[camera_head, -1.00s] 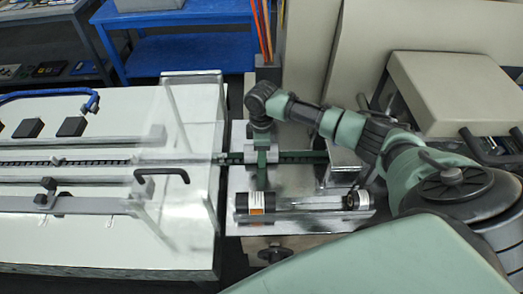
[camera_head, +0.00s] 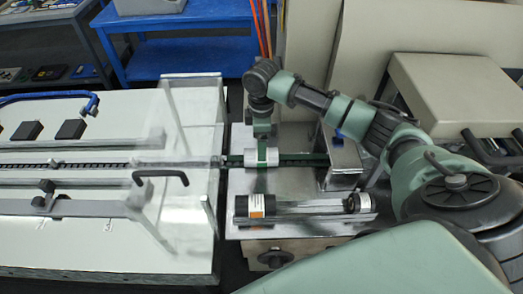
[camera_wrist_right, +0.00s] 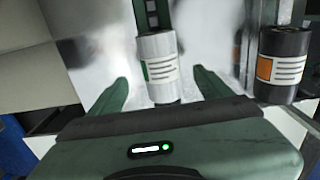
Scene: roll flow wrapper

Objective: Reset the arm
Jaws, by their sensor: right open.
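My right arm comes in from the right in the head view, and its gripper (camera_head: 262,134) points down at the machine's infeed. In the right wrist view the gripper (camera_wrist_right: 160,77) is open, with its two green fingers apart and nothing held. A silver-white roll with a green-edged label (camera_head: 262,157) lies on the rail just beyond the fingertips. It also shows in the right wrist view (camera_wrist_right: 158,58), centred ahead of the gap between the fingers. My left gripper is not in view.
A black roll with an orange label (camera_head: 256,206) lies on the metal plate in front; it also shows in the right wrist view (camera_wrist_right: 282,65). A clear guard with a black handle (camera_head: 162,177) stands to the left. A blue cart (camera_head: 185,53) is behind.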

